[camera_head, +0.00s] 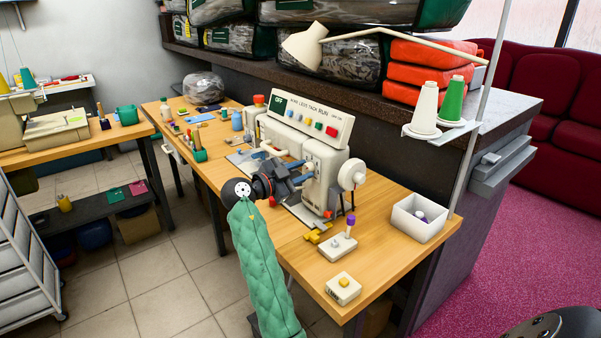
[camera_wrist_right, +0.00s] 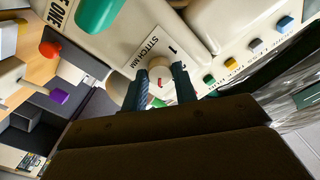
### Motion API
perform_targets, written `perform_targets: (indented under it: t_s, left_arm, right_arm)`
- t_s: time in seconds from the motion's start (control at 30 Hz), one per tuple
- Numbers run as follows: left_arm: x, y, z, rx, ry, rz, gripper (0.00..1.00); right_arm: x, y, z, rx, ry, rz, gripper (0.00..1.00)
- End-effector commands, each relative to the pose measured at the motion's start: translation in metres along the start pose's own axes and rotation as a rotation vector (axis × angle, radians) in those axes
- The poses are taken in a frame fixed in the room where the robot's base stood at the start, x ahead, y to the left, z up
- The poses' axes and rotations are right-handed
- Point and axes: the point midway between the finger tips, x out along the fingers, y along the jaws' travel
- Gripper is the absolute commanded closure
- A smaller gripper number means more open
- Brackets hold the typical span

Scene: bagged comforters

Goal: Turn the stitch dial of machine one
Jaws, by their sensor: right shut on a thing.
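The sewing machine (camera_head: 322,160), a cream body with a row of coloured buttons, stands on the wooden table (camera_head: 362,238). In the right wrist view its stitch dial (camera_wrist_right: 160,67) is a small cream knob with a red mark, on a white plate reading STITCH MM (camera_wrist_right: 148,46). My right gripper (camera_head: 303,172) reaches the front of the machine. In the right wrist view its two blue-grey fingers (camera_wrist_right: 160,80) are shut on the dial, one on each side. In the head view the dial is hidden behind the gripper.
Two thread cones (camera_head: 425,108) stand at the machine's right. A white bin (camera_head: 418,220) and a small switch box (camera_head: 343,288) sit on the table's right part. Bottles and spools (camera_head: 170,112) crowd its far left. Bagged comforters (camera_head: 350,60) lie on the dark counter behind.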

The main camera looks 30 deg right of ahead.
Motion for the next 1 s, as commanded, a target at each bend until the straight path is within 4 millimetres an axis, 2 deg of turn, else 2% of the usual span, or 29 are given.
perform_targets:
  t_s: [0.07, 0.1, 0.2, 0.57, 0.67, 0.8, 1.0]
  left_arm:
    - [0.0, 0.0, 0.0, 0.0, 0.0, 0.0, 0.5]
    - [0.0, 0.0, 0.0, 0.0, 0.0, 0.0, 0.5]
    - [0.0, 0.001, 0.001, 0.0, -0.001, 0.001, 0.5]
    - [0.001, 0.0, 0.002, 0.0, 0.001, 0.001, 0.5]
    - [0.005, -0.001, 0.004, 0.0, 0.011, 0.0, 0.5]
    - [0.024, -0.008, 0.022, -0.001, 0.024, -0.008, 0.5]
    - [0.035, -0.011, 0.035, -0.002, 0.043, -0.01, 0.5]
  right_arm:
    - [0.0, 0.001, 0.001, -0.001, -0.001, 0.002, 0.94]
    - [0.0, 0.001, 0.001, -0.001, -0.001, 0.002, 0.68]
    - [0.0, 0.001, 0.001, -0.001, -0.001, 0.001, 0.5]
    - [-0.005, 0.001, 0.001, 0.0, -0.001, 0.0, 0.5]
    - [-0.015, 0.001, 0.002, 0.0, -0.002, 0.0, 0.5]
    - [-0.038, 0.001, 0.002, 0.0, -0.003, 0.001, 0.5]
    - [-0.065, 0.001, 0.002, -0.001, -0.003, 0.0, 0.5]
